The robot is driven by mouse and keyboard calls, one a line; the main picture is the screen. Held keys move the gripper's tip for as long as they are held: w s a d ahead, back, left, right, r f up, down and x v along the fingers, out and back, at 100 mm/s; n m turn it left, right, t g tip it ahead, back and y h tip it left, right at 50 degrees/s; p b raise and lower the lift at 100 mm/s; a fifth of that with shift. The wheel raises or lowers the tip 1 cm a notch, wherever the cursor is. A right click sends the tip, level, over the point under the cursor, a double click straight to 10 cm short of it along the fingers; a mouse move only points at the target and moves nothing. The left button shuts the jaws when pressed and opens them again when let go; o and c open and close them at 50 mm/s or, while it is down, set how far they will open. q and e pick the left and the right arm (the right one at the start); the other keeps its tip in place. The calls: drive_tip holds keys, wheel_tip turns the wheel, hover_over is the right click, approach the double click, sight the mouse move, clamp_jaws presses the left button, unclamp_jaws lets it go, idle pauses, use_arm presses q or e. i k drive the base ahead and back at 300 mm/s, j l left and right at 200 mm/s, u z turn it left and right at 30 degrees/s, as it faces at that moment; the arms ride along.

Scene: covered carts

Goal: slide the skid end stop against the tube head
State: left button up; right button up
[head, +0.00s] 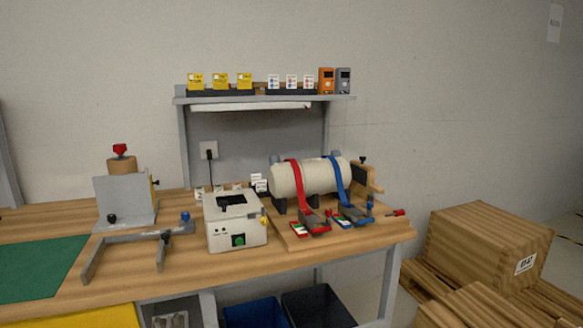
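A white tube (315,177) lies on its side on a wooden skid (290,238) at the right end of the bench. A red strap (299,180) and a blue strap (338,181) run over it, each down to a ratchet in front. A wooden end stop (371,183) with a black knob (363,159) stands upright by the tube's right end. That tube end is largely hidden, so I cannot tell whether stop and tube touch. A red-tipped handle (399,212) sticks out to the right, low beside the stop. Neither of my grippers is in view.
A white box device (236,236) with a green switch stands left of the skid. A grey fixture (124,203) and green mat (40,268) are farther left. A shelf (262,99) holds cards and two meters. Wooden crates (490,240) stand right of the bench.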

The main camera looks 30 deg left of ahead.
sight(362, 182)
drive_tip(key=u, duration=0.5)
drive_tip(key=i+l, duration=0.25)
drive_tip(key=i, duration=0.25)
drive_tip(key=i+l, duration=0.25)
drive_tip(key=i, duration=0.3)
drive_tip(key=i+l, duration=0.2)
drive_tip(key=i, duration=0.3)
drive_tip(key=l+z, duration=0.05)
